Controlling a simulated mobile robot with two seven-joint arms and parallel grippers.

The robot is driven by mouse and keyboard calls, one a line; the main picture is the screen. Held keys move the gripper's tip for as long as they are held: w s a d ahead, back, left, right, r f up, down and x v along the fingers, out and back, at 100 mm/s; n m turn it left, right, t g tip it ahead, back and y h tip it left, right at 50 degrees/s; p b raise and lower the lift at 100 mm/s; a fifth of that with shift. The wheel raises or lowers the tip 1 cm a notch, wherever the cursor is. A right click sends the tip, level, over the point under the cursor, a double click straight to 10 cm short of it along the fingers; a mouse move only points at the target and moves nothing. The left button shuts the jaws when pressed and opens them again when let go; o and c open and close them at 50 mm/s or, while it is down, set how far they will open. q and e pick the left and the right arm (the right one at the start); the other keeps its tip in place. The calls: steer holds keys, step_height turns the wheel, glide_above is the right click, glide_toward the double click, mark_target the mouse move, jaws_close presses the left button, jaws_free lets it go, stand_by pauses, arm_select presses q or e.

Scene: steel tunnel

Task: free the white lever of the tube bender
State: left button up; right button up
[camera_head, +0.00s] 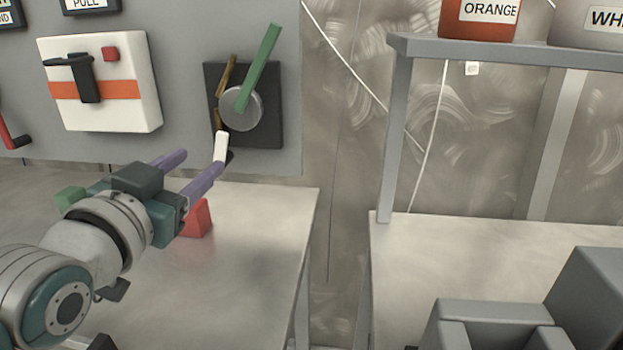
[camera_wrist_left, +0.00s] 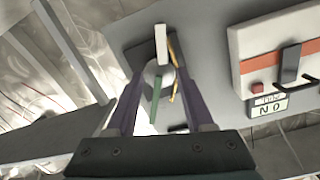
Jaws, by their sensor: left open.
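The tube bender is on the wall panel, a dark plate (camera_head: 272,135) with a round grey disc (camera_head: 245,112), a green lever (camera_head: 262,62) pointing up and right, and a bent brown tube (camera_head: 226,75). Its white lever (camera_head: 221,147) hangs at the lower left of the disc. My left gripper (camera_head: 200,160), with purple fingers, is open just below and left of the white lever. One fingertip is close to the lever's lower end; I cannot tell if they touch. In the left wrist view the white lever (camera_wrist_left: 161,45) shows beyond the parted, empty fingers (camera_wrist_left: 161,74). My right gripper is not in view.
A white box with an orange band and black handle (camera_head: 87,78) is left of the bender. A red block (camera_head: 198,219) sits on the table (camera_head: 245,235) below my gripper. A shelf (camera_head: 480,49) with labelled containers and grey blocks (camera_head: 497,312) are at right.

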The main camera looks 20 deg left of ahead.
mark_target(220, 147)
arm_select(q)
steer(key=x, duration=0.3)
steer(key=b+x, duration=0.1)
steer(key=x, duration=0.2)
steer(key=b+x, duration=0.1)
steer(key=x, duration=0.3)
steer(key=shift+a+f, duration=0.3)
steer(key=shift+a, duration=0.05)
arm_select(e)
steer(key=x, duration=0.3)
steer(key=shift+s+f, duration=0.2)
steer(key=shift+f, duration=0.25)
arm_select(q)
jaws_close()
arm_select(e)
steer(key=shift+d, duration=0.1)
